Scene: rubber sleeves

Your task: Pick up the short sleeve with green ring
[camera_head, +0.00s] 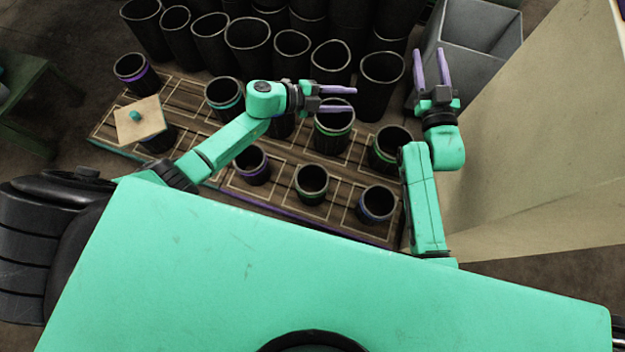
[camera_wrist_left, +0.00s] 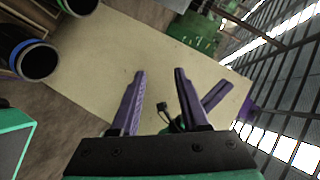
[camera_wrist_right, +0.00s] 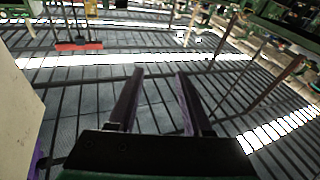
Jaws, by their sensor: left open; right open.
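Several black sleeves with coloured rings stand upright on a wooden board (camera_head: 345,232) in the head view. A short sleeve (camera_head: 312,184) in the front row seems to carry a dark green ring, though its colour is hard to tell. Larger sleeves with green rings stand behind it, one in the middle (camera_head: 333,138) and one at the right (camera_head: 386,160). My left gripper (camera_head: 354,99) is open and empty above the back row, pointing right. My right gripper (camera_head: 430,53) is open and empty beyond the board's right end, pointing away.
A short purple-ringed sleeve (camera_head: 252,167) and a blue-ringed one (camera_head: 377,204) flank the front-row sleeve. A flat plate with a teal knob (camera_head: 139,122) covers a sleeve at the left. Plain black sleeves (camera_head: 248,42) crowd the back. A grey bin (camera_head: 478,65) stands at the back right.

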